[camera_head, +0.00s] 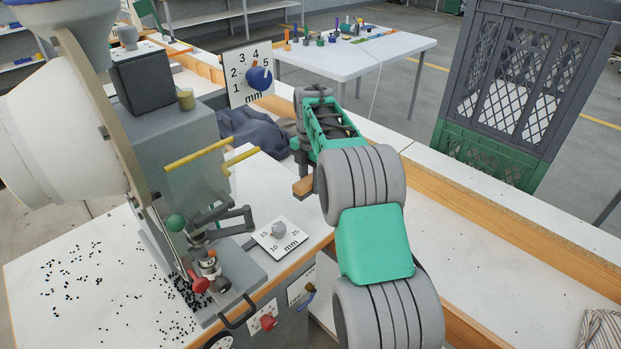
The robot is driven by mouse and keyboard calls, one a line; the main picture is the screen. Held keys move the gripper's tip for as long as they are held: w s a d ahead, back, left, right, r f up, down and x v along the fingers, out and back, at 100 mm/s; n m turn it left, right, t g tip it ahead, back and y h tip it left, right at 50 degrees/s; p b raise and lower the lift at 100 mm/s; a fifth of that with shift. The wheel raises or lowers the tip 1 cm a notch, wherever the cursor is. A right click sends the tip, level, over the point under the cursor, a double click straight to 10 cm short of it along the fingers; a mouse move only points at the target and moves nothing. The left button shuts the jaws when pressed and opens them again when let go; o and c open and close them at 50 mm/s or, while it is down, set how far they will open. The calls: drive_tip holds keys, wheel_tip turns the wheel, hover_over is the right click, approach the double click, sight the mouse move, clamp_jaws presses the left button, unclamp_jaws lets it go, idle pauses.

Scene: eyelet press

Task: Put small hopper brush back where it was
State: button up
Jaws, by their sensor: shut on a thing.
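My gripper (300,172) is near the middle of the view, beyond the front of the bench and to the right of the eyelet press (178,135). It is partly hidden behind my green and grey arm links. It is shut on a small brown wooden piece, which looks like the hopper brush (303,187). Only this end of the brush shows; I cannot make out its bristles. The brush appears to be above the white bench top, apart from the press. The white hopper (62,135) is at the left on the press.
Black eyelets (90,285) lie scattered on the bench at left. Yellow bars (200,154) stick out from the press. A millimetre dial plate (278,236) lies right of it; another (249,75) stands behind. A dark cloth (250,130) lies behind. Stacked crates (480,155) stand at right.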

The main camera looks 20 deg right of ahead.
sight(311, 202)
drive_tip(key=shift+f+p, duration=0.45)
drive_tip(key=shift+f, duration=1.85)
drive_tip(key=shift+f, duration=0.1)
drive_tip(key=shift+f, duration=0.1)
drive_tip(key=o, duration=1.2)
